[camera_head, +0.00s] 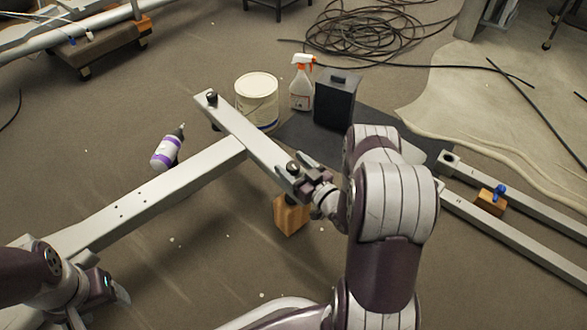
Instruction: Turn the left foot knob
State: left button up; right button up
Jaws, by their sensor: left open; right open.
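A pale metal frame beam (160,190) runs up from the lower left to a crossbar (250,135). One dark foot knob (211,97) sits at the crossbar's far left end. Another dark knob (292,168) sits at its near right end. My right gripper (298,182) is open at this near end, close around or beside the knob; its contact is too small to tell. My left gripper (115,296) is open and empty at the lower left, low beside the beam and far from both knobs.
A wooden block (291,216) stands under the near end of the crossbar. A white bucket (257,98), spray bottle (301,84), black box (335,100) and purple-white bottle (166,151) stand or lie nearby. Rails (520,240) lie at right; coiled cable (365,30) lies behind.

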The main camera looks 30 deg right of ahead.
jog(key=c, duration=1)
jog(key=shift+o, duration=0.2)
